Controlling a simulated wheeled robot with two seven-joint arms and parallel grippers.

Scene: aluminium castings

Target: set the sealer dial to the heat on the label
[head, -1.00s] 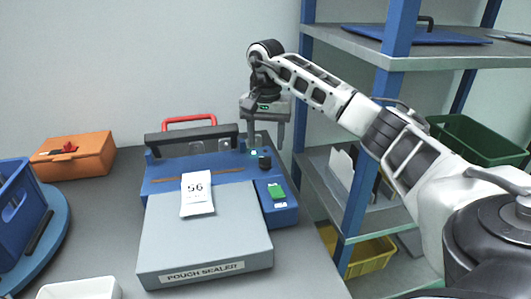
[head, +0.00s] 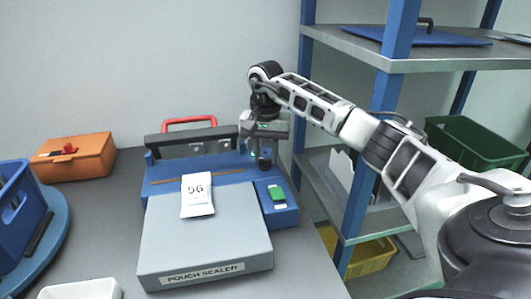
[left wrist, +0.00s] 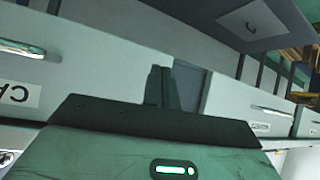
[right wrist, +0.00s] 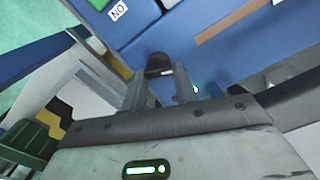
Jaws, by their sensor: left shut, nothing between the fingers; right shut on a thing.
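The pouch sealer (head: 205,235) is a blue machine with a grey front plate. A white pouch (head: 197,205) lies on it, with a label that seems to read 56. The small black dial (head: 265,165) stands on the sealer's blue right part, and it also shows in the right wrist view (right wrist: 158,62). My right gripper (head: 263,152) is lowered from above and shut on the dial; its fingers stand either side of it. The dial's setting cannot be read. My left gripper (left wrist: 160,86) is shut and empty in the left wrist view, outside the head view.
A green switch (head: 277,192) sits in front of the dial. A red handle (head: 190,122) rises behind the sealer. An orange case (head: 75,160) and a blue crate (head: 18,200) stand to the left. A blue-framed shelf (head: 360,190) stands close on the right.

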